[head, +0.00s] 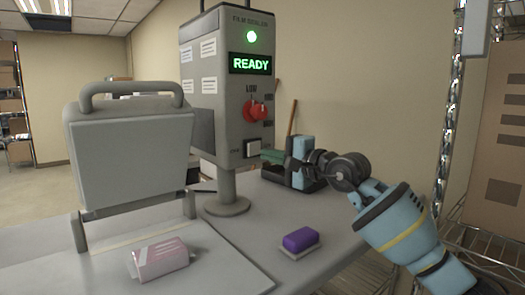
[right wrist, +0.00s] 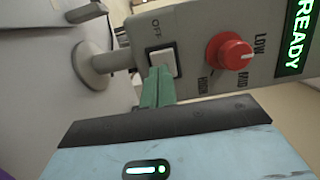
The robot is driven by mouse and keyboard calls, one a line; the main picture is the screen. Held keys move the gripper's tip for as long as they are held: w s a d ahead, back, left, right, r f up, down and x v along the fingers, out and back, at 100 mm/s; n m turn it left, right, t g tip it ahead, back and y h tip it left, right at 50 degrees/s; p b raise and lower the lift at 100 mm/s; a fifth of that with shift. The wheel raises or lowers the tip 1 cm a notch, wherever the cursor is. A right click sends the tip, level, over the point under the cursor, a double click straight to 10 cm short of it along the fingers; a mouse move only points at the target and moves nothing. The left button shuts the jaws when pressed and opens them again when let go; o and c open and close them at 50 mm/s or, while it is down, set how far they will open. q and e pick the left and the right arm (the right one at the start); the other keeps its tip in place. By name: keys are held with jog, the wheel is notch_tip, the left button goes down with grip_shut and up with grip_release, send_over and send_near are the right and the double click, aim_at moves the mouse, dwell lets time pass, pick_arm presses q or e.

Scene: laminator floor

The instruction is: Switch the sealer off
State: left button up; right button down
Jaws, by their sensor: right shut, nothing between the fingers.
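The film sealer's grey control box (head: 213,85) stands on a post, with a lit green lamp (head: 252,36) and a lit display (head: 250,64) reading READY. Its pale rocker switch (head: 251,149) is low on the front face; in the right wrist view the switch (right wrist: 163,60) has OFF printed beside it. My right gripper (head: 270,157) is shut and empty, its green fingertips (right wrist: 158,72) at the switch's edge. I cannot tell whether they touch it. The fingertips hide part of the switch in the right wrist view. My left gripper is not in view.
A red knob (head: 256,110) marked LOW, MID and HIGH sits above the switch. The sealer's grey lid (head: 130,155) stands raised at left. A pink-and-white packet (head: 160,259) and a purple block (head: 300,239) lie in front. A metal rack stands at right.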

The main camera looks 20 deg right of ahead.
aim_at(252, 151)
jog(key=shift+x, duration=1)
jog(key=shift+w+a, duration=0.3)
jog(key=shift+w, duration=0.15)
jog(key=shift+w+a, duration=0.15)
jog(key=shift+a, duration=0.05)
jog(key=shift+r, duration=0.1)
